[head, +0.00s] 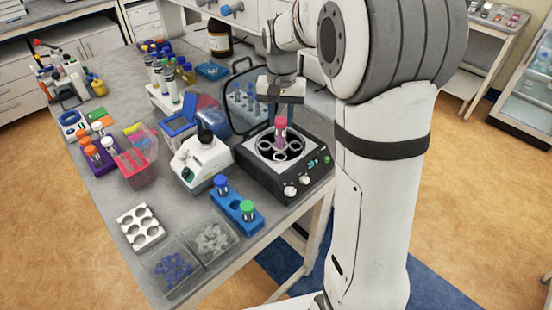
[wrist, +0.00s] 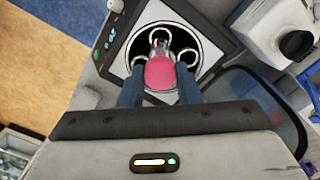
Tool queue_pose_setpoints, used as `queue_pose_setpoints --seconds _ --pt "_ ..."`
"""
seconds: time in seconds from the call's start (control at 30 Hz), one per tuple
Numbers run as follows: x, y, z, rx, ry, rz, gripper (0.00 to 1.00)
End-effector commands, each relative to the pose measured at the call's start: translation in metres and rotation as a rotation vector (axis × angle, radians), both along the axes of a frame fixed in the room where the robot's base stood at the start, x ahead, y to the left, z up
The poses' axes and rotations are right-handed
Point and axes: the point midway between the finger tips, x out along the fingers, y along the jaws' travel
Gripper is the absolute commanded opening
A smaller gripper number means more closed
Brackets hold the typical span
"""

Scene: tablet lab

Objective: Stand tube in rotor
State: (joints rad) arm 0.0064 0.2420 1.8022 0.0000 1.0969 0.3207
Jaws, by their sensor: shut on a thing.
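A clear tube with a pink cap (head: 281,123) is held upright by my gripper (head: 280,108) above the rotor. In the wrist view the pink cap (wrist: 161,72) sits between the two fingers of my gripper (wrist: 159,82), which is shut on it. The rotor (head: 265,152) is a dark round bowl with several light ring-shaped holders, set in the open black centrifuge (head: 258,180). In the wrist view the rotor (wrist: 150,42) lies just past the tube. The tube's lower end overlaps the rings, and I cannot tell whether it is inside one.
The raised centrifuge lid (head: 236,119) stands behind the bowl. A white instrument (head: 200,160) is close on the left. A blue rack (head: 238,208) with blue- and green-capped tubes stands in front. A white rack (head: 140,228) and bins of small parts (head: 212,240) are nearer the table's front.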

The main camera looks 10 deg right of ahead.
Motion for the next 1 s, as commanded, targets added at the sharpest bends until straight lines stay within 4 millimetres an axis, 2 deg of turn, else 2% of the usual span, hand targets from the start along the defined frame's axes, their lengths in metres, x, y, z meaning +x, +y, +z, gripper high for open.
queue_pose_setpoints --seconds 0.03,0.13,0.53,1.0 --pt "0.0 0.0 -0.012 0.0 0.001 0.0 0.13" --pt "0.0 0.0 -0.019 0.0 0.002 0.0 0.13" --pt "0.0 0.0 -0.018 0.0 0.001 -0.001 0.13" --pt "0.0 0.0 -0.027 0.0 0.0 -0.001 0.13"
